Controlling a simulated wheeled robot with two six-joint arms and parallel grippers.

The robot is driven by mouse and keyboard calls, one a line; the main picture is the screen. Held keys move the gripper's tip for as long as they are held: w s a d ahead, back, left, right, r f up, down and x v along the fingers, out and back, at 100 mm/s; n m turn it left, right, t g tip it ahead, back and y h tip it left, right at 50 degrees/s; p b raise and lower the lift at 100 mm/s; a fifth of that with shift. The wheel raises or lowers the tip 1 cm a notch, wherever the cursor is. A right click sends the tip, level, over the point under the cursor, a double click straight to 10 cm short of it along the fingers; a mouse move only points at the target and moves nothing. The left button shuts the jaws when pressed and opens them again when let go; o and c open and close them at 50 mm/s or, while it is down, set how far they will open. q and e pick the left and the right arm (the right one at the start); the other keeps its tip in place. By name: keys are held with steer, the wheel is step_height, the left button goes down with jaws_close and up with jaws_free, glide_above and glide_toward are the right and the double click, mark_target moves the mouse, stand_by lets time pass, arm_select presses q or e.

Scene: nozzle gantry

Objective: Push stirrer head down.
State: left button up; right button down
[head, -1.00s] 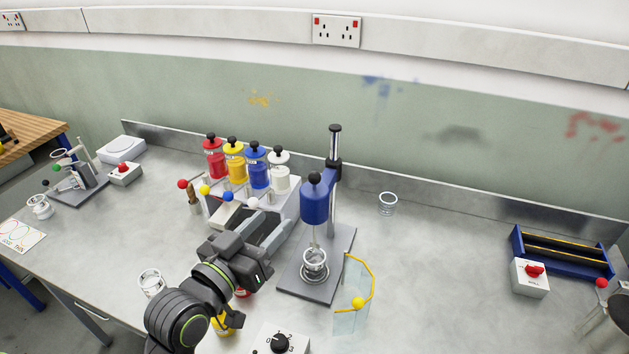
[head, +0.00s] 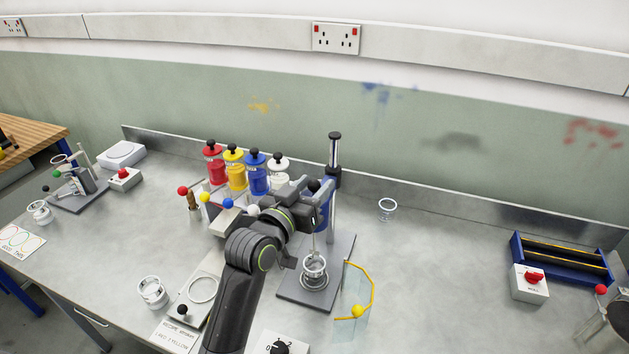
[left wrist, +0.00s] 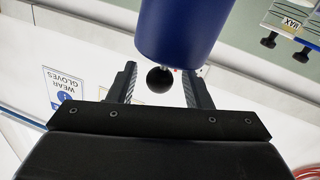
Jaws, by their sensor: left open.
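The stirrer head (head: 326,214) is a blue cylinder with a black knob on top, on an upright post (head: 334,170). It hangs above a glass beaker (head: 315,267) on the grey stand base (head: 336,262). My left gripper (head: 308,186) is at the top of the head and hides part of it. In the left wrist view the gripper (left wrist: 158,82) is open, with the black knob (left wrist: 160,79) between its fingers and the blue head (left wrist: 183,28) beyond. I cannot tell whether the fingers touch the knob. My right gripper is not in view.
Red, yellow, blue and white dispensers (head: 237,172) stand just left of the stirrer. A clear shield with a yellow edge (head: 371,285) stands at the stand's right front. An empty glass (head: 387,207) is behind right.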

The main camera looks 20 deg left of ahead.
arm_select(q)
steer(key=shift+w+d, duration=0.1)
steer(key=shift+w, duration=0.3)
jaws_close()
steer(key=shift+f, duration=0.1)
step_height(320, 180, down, 9)
steer(key=b, duration=0.6)
steer(key=shift+f+b, duration=0.15)
steer(key=shift+b, duration=0.2)
steer(key=shift+f, duration=0.15)
